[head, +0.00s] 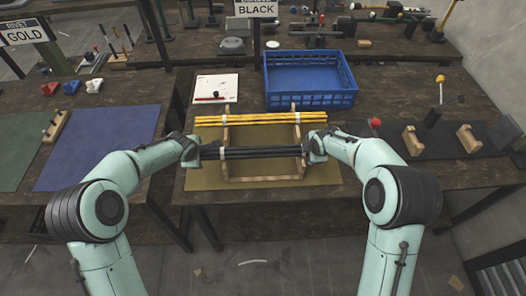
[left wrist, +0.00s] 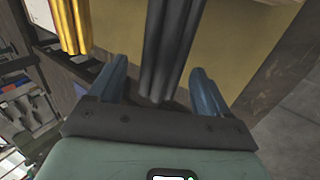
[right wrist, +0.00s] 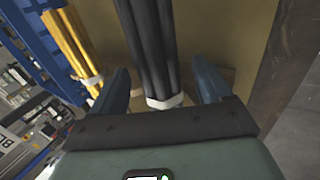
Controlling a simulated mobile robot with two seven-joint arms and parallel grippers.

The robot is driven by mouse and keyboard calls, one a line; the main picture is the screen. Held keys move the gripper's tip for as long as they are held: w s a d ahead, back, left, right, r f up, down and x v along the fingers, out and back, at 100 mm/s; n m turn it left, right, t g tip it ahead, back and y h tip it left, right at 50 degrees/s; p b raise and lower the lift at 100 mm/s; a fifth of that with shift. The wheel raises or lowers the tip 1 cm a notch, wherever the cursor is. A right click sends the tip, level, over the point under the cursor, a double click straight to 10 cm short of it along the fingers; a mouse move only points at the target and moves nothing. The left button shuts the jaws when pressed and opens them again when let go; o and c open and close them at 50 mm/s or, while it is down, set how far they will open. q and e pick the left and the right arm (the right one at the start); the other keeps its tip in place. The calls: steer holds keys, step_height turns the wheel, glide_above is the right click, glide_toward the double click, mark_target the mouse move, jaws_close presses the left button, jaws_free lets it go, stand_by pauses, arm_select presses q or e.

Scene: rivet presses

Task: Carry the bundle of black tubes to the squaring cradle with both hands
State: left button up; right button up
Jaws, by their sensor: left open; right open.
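The bundle of black tubes (head: 262,153) lies left to right across a wooden rack (head: 228,166), with pale bands near its ends. My left gripper (head: 195,152) is at its left end. In the left wrist view the open fingers (left wrist: 161,88) stand on either side of the tubes (left wrist: 172,45), with gaps. My right gripper (head: 312,149) is at its right end. In the right wrist view its open fingers (right wrist: 162,85) straddle the tubes (right wrist: 152,45) beside a white band. Two notched wooden blocks (head: 412,140) (head: 468,137) on a dark mat at right look like the squaring cradle.
A bundle of yellow tubes (head: 250,119) lies on the rack just behind the black one. A blue crate (head: 310,101) stands behind it. A red knob (head: 375,123) and a yellow-topped post (head: 440,80) stand near the blocks. A blue mat (head: 100,145) at left is mostly clear.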

arm_select(q)
jaws_close()
arm_select(e)
jaws_close()
arm_select(q)
steer(key=shift+w+r, duration=0.1)
steer(key=shift+r, duration=0.05)
arm_select(e)
steer(key=shift+w+r, duration=0.1)
steer(key=shift+r, duration=0.05)
